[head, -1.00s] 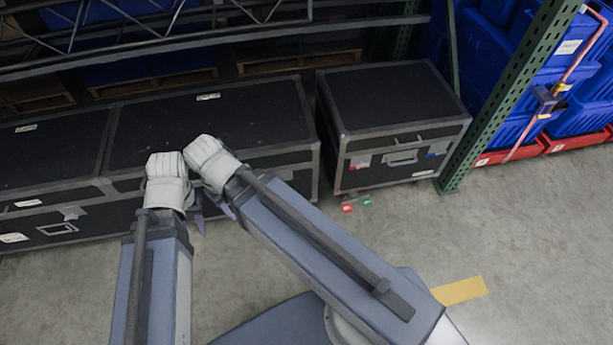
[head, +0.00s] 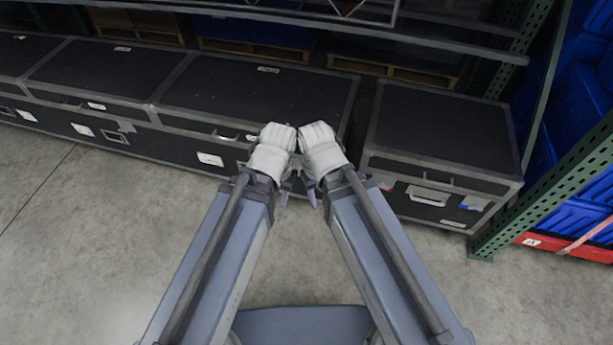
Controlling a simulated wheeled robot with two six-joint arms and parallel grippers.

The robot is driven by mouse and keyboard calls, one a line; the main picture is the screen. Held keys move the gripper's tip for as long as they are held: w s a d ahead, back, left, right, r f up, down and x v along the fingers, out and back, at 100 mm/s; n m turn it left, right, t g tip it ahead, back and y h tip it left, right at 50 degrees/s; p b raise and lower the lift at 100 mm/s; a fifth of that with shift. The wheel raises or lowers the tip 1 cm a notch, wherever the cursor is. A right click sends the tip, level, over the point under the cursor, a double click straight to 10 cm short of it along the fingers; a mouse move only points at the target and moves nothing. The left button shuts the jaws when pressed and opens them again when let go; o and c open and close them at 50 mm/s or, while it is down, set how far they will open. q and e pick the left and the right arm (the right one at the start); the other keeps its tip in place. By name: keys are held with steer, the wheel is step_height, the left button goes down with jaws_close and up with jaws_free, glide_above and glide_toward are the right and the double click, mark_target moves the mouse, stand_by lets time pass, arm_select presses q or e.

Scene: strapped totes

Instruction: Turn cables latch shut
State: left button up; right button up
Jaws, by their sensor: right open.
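Black cases with grey metal edges stand in a row: a middle case (head: 250,92), a case to its left (head: 105,72) and a separate right case (head: 440,125). All the lids look down. The right case has a front handle (head: 428,197) and small red and blue-white labels. I cannot tell which latch is the cables one; label text is too small. My left gripper (head: 284,198) and right gripper (head: 311,198) hang side by side before the middle case's right end. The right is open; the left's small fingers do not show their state. Both wrists hide part of that case's front.
Bare concrete floor (head: 90,240) lies in front of the row. A green rack post (head: 550,185) stands right of the right case, with blue totes (head: 580,215) and a red one (head: 570,247) beyond. Dark shelf beams (head: 400,42) cross above and behind the cases.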

arm_select(q)
step_height(320, 180, down, 36)
steer(key=r+b, duration=0.1)
steer(key=b, duration=3.2)
steer(key=w+d+t+h+b, duration=0.1)
steer(key=w+d+t, duration=0.15)
steer(key=w, duration=1.55)
steer(key=w+d+t+h, duration=0.2)
steer(key=w+d, duration=0.1)
steer(key=w, duration=1.6)
steer(key=b+x, duration=0.7)
steer(key=x, duration=0.1)
steer(key=shift+s+a, duration=0.2)
steer(key=shift+a, duration=0.1)
jaws_close()
